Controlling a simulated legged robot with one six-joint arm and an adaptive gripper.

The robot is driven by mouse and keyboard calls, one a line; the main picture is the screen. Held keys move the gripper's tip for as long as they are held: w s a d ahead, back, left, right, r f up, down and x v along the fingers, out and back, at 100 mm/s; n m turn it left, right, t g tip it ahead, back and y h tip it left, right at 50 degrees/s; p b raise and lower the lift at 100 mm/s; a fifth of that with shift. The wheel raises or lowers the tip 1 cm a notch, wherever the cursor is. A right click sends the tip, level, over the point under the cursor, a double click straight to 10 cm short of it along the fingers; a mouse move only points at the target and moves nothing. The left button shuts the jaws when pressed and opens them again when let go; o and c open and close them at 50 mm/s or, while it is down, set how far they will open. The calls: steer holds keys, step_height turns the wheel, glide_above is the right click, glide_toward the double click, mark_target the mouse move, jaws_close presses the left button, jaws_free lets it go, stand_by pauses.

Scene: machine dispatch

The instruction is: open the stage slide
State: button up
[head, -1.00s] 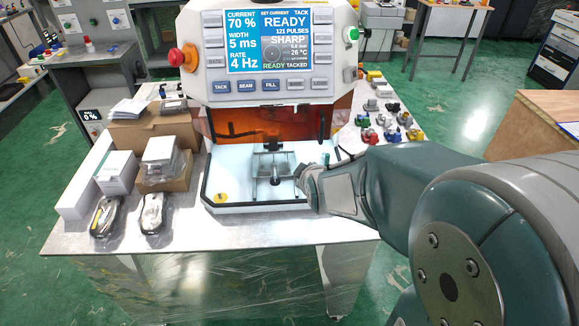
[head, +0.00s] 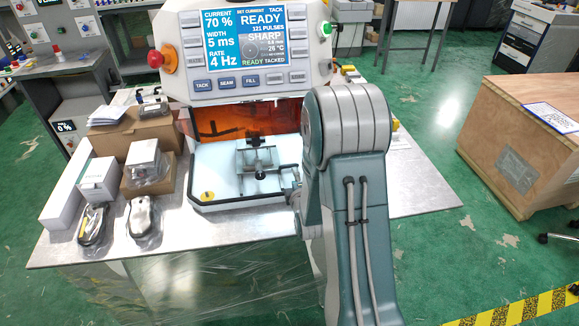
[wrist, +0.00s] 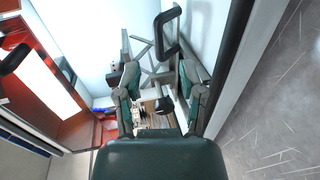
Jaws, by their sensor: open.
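The stage slide (head: 250,160) is a grey metal plate with crossbars and a dark knob (head: 260,174) at its front. It sits on the white bed of the welding machine, below the orange window. My gripper (head: 291,188) is at the front right of the bed, mostly hidden by my arm in the head view. In the wrist view my gripper (wrist: 160,88) is open, its fingers spread apart. A dark rounded knob (wrist: 165,104) shows between them; I cannot tell whether they touch it. A black loop handle (wrist: 168,32) shows beyond the fingertips.
The machine's display panel (head: 245,42) hangs above the bed. Boxes (head: 98,178) and wrapped packs (head: 143,218) stand left on the metal table (head: 190,248). A wooden crate (head: 510,150) stands apart at the right.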

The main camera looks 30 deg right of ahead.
mark_target(289, 166)
steer(key=x, duration=0.4)
steer(key=a+x, duration=0.1)
steer(key=x, duration=0.1)
steer(key=shift+w+d, duration=0.15)
steer(key=shift+w, duration=0.3)
steer(key=shift+w+d+f, duration=0.1)
steer(key=shift+w, duration=0.1)
steer(key=shift+w+d, duration=0.1)
steer(key=shift+d, duration=0.15)
steer(key=shift+a, duration=0.1)
jaws_close()
